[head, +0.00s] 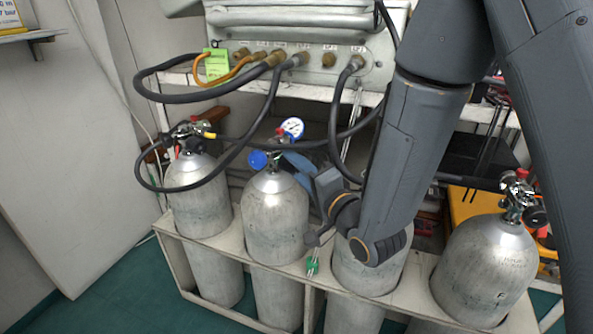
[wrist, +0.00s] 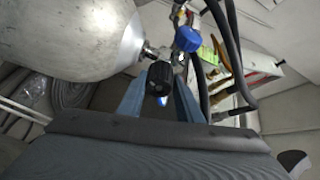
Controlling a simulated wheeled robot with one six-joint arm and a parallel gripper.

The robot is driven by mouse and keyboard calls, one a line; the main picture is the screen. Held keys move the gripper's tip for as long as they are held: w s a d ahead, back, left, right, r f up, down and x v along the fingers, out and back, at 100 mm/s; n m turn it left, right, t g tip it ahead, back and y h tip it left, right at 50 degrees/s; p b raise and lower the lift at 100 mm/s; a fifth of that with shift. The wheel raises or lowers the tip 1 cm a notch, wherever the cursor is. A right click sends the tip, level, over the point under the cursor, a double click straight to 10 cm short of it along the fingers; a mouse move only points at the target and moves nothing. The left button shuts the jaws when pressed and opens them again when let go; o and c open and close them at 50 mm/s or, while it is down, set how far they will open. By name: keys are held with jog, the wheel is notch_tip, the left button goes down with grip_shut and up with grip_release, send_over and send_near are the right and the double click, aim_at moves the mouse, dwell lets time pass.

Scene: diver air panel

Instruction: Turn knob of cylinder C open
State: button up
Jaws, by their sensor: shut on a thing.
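Several grey cylinders stand in a rack. My gripper (head: 292,162) reaches from the right to the valve of the second cylinder from the left (head: 273,205). I cannot read a letter C on it. This valve carries a blue round cap (head: 257,159) and a white-faced gauge (head: 293,128). In the wrist view the cylinder (wrist: 75,38) lies at the upper left. A black ribbed knob (wrist: 159,76) on its valve sits between the two blue fingers of my gripper (wrist: 160,88), which is shut on it. In the head view my gripper hides this knob.
The pale rack (head: 235,243) holds the cylinders close together. Black hoses (head: 235,155) hang from the panel (head: 300,65) close to the valves. My arm covers much of the third cylinder (head: 368,275).

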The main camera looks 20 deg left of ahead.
jog(key=n+y+b, duration=0.1)
jog(key=n, duration=0.2)
jog(key=n+y+b, duration=0.1)
jog(key=n+b, duration=0.1)
jog(key=n, duration=0.1)
jog(key=shift+f, duration=0.15)
jog(key=shift+n, duration=0.4)
jog(key=o, duration=1)
jog(key=shift+o, duration=0.2)
jog(key=shift+s, duration=0.1)
jog(key=v, duration=0.7)
jog(key=shift+s+d+p, duration=0.15)
jog(key=shift+d+p, duration=0.2)
jog(key=shift+p, duration=0.1)
jog(key=shift+f, duration=0.15)
